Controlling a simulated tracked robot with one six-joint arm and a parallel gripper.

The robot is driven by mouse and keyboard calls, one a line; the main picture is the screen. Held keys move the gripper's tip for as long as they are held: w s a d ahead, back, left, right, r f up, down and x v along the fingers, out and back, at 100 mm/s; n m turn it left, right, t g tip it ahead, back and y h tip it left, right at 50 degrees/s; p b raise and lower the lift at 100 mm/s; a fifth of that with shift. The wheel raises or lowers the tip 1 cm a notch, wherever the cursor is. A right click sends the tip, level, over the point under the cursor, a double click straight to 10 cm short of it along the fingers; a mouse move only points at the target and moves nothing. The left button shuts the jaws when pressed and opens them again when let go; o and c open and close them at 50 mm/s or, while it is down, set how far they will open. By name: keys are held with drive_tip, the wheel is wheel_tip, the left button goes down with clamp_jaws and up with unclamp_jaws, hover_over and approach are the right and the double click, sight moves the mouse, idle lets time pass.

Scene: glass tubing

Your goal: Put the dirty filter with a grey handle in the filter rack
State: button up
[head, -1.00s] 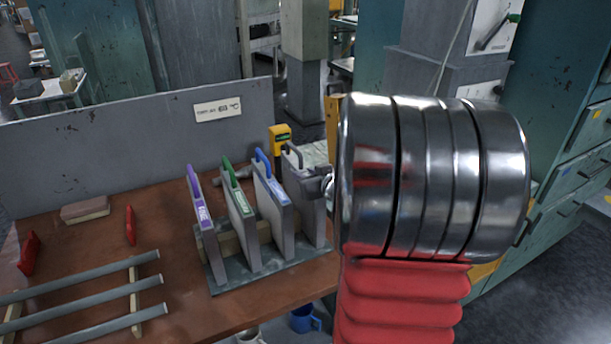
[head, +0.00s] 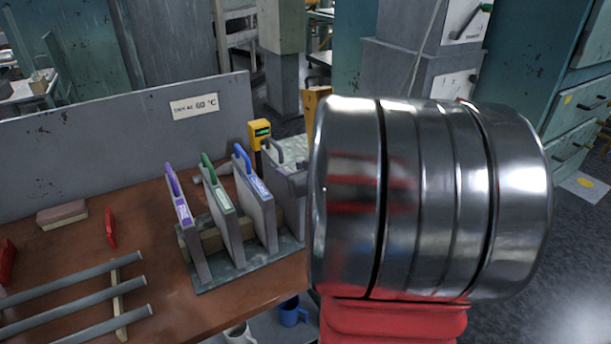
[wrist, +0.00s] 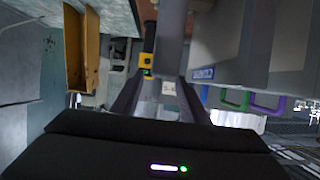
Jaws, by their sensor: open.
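The grey-handled filter (head: 290,188) stands upright at the right end of the filter rack (head: 225,278) in the head view, beside the blue-handled filter (head: 262,210). Its lower right part is hidden behind my wrist, so I cannot see fully how it sits. The green-handled (head: 224,215) and purple-handled (head: 190,235) filters stand further left in the rack. In the wrist view, my gripper (wrist: 160,85) has its two dark fingers apart. A grey slab (wrist: 172,30), apparently the grey-handled filter, shows just beyond them. My fingers are hidden in the head view.
Grey tubes (head: 70,290) lie on supports at the left. Mugs (head: 292,312) sit below the bench edge.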

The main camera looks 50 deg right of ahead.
drive_tip(key=v, duration=0.8)
drive_tip(key=shift+w, duration=0.1)
idle(0.7)
drive_tip(key=w+a+r+g+h, duration=0.2)
drive_tip(key=w+a+r+h, duration=0.15)
drive_tip(key=a+r, duration=0.2)
drive_tip(key=s+a+f+n+g+y, duration=0.1)
drive_tip(key=s+a, duration=0.3)
drive_tip(key=a, duration=0.5)
drive_tip(key=s+a+f+n+g+y, duration=0.1)
drive_tip(key=s+a+f+y, duration=0.3)
drive_tip(key=a, duration=0.5)
drive_tip(key=s+a+f+n+g+y, duration=0.1)
drive_tip(key=s+a+f+g+y, duration=0.1)
drive_tip(key=s+a, duration=0.3)
drive_tip(key=a+g, duration=0.1)
drive_tip(key=a, duration=0.3)
drive_tip(key=shift+a+f, duration=0.15)
drive_tip(key=shift+a, duration=0.1)
drive_tip(key=shift+s, duration=0.15)
